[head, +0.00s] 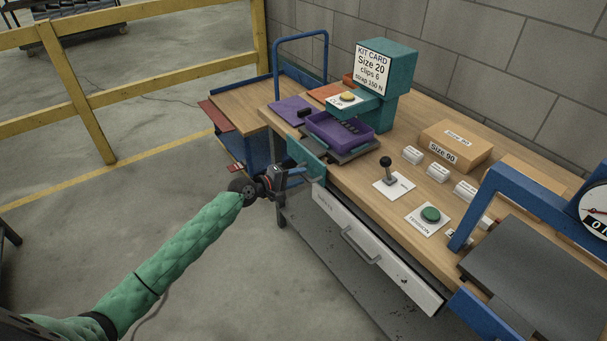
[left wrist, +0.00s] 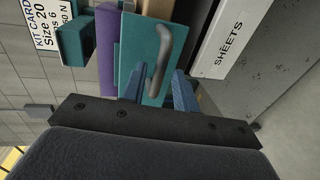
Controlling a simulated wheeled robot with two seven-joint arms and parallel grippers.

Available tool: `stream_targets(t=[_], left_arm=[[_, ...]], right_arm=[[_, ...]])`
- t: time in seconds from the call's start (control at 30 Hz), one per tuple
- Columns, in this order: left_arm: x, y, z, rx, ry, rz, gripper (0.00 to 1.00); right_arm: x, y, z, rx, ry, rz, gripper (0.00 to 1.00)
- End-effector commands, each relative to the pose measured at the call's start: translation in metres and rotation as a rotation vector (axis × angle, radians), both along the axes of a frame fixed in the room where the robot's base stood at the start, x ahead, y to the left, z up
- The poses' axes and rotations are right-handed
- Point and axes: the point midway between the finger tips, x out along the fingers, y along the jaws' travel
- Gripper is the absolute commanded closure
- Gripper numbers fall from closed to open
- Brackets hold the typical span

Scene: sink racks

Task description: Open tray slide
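The tray slide carries a purple tray (head: 340,133) on a dark grey base (head: 357,155) at the left end of the wooden bench. Its teal front plate (head: 309,163) stands at the bench's front edge and also shows in the left wrist view (left wrist: 130,48). A grey bar handle (left wrist: 163,48) is on that plate. My left gripper (head: 293,169) is in front of the plate. In the left wrist view its blue-grey fingers (left wrist: 158,88) are apart, one on each side of the handle's lower end, with gaps visible. My right gripper is not in view.
A grey drawer marked SHEETS (head: 370,250) is below the bench edge. A teal stand (head: 385,95) with a kit card rises behind the tray. A lever (head: 387,172) and green button (head: 430,214) are to the right. A blue cart (head: 255,105) stands left.

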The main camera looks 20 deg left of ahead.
Motion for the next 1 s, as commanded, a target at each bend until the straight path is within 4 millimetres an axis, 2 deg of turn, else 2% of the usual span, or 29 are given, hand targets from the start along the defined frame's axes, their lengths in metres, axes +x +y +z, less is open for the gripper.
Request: stream_targets(t=[0.2, 0.57, 0.73, 1.0], left_arm=[[0.017, -0.013, -0.004, 0.000, -0.001, 0.000, 0.70], [0.021, -0.016, -0.006, 0.002, -0.002, -0.001, 0.70], [0.021, -0.016, -0.006, 0.002, -0.001, 0.000, 1.00], [0.020, -0.016, -0.006, 0.002, 0.000, 0.000, 1.00]], right_arm=[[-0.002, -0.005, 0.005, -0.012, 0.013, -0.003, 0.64], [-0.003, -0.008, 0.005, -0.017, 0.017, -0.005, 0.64], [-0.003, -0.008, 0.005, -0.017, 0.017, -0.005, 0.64], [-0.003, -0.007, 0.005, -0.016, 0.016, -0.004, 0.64]])
